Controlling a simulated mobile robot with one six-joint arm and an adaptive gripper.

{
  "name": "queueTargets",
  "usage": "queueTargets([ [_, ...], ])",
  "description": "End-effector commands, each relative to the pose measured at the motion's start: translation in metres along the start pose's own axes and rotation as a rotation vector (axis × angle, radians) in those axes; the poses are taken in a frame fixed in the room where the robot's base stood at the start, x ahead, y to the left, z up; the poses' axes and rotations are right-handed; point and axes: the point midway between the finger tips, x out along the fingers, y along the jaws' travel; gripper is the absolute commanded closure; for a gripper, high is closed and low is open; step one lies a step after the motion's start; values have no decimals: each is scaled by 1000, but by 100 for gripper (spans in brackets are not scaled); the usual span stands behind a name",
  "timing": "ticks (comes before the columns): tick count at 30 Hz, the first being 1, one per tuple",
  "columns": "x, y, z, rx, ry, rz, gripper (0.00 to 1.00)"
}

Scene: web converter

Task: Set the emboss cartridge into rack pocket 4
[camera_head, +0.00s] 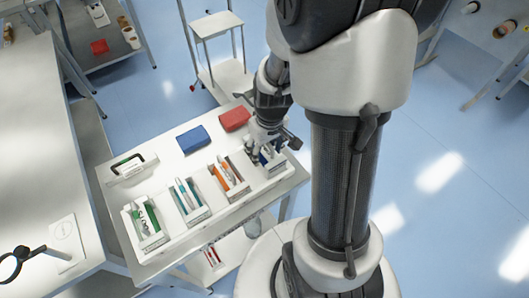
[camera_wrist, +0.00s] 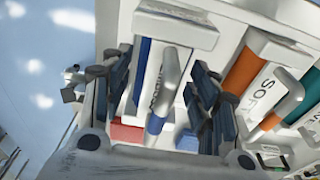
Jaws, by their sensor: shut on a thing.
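My gripper (camera_head: 262,156) is over the rightmost pocket of the row. The neighbouring pockets of the rack hold an orange cartridge (camera_head: 220,178), a teal one (camera_head: 184,192) and a green one (camera_head: 146,217).
A blue box (camera_head: 194,139) and a red box (camera_head: 234,120) lie behind the row. A white handled case (camera_head: 132,168) lies at the table's left. A larger table (camera_head: 35,130) stands at the left. A small white cart (camera_head: 215,25) stands behind.

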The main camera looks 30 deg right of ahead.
Motion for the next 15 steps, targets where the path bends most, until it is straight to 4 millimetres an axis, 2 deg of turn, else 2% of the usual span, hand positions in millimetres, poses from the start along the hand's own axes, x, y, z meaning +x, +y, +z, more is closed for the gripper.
queueTargets([
  [1,11,0,2,1,-2,-1,85],
  [3,19,0,2,2,-1,0,85],
  [15,23,0,2,1,2,1,85],
])
